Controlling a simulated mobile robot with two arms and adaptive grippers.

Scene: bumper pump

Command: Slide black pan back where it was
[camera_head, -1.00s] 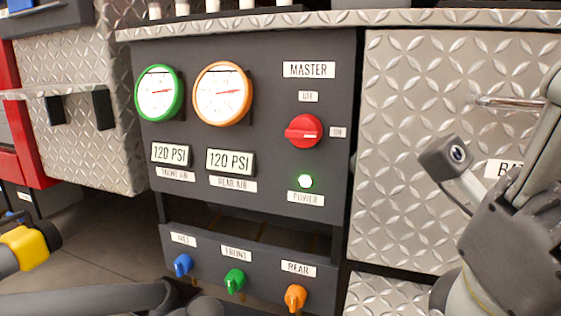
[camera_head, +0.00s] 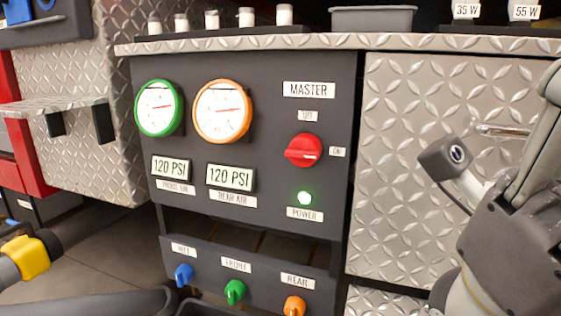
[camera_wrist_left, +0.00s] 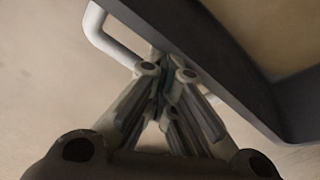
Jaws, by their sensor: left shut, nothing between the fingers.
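The black pan (camera_wrist_left: 240,70) shows in the left wrist view as a dark wall slanting across the upper right, with a paler inside. A pale U-shaped handle (camera_wrist_left: 103,45) is at its outer side. My left gripper (camera_wrist_left: 168,72) is shut and empty, with its fingertips close beside the pan's wall and handle; I cannot tell whether they touch. In the head view a dark rim, likely the pan (camera_head: 205,308), just shows at the bottom edge below the panel. My right gripper (camera_head: 545,130) is partly cut off at the right edge, and its fingertips are hidden.
The dark control panel (camera_head: 258,70) has gauges, a red knob (camera_head: 303,151) and a lower strip with blue, green and orange valves (camera_head: 235,291). A diamond-plate cabinet door (camera_head: 425,170) is at the right. A small shelf (camera_head: 50,106) juts out at the left.

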